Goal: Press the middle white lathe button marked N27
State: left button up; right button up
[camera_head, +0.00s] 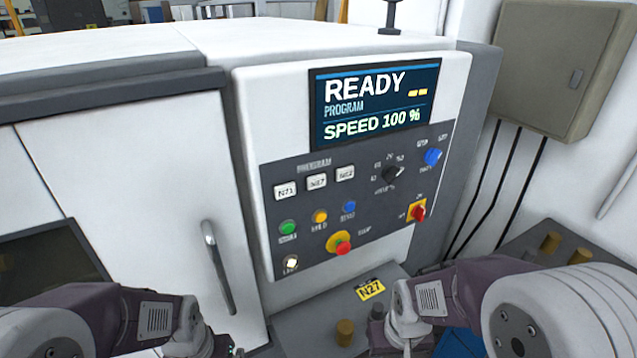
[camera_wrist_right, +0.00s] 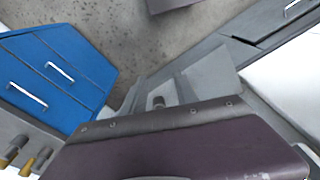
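Three white program buttons sit in a row on the lathe's dark control panel (camera_head: 352,225) in the head view. The middle one (camera_head: 317,182) carries a small mark that looks like N27. The left one (camera_head: 285,190) reads N71, and the right one (camera_head: 345,173) has a mark too small to read surely. Nothing touches the buttons. A yellow N27 card (camera_head: 370,289) lies on the grey ledge below the panel. My two arms show at the bottom left and bottom right, below the panel and apart from it. Neither gripper's fingers can be made out in either view.
The screen (camera_head: 375,104) reads READY and SPEED 100 %. Green (camera_head: 288,228), yellow (camera_head: 320,216) and blue (camera_head: 349,207) buttons, a red emergency stop (camera_head: 342,247) and knobs surround the row. A door handle (camera_head: 216,267) projects at left. The space before the buttons is clear.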

grip_shut()
dwell(1.9)
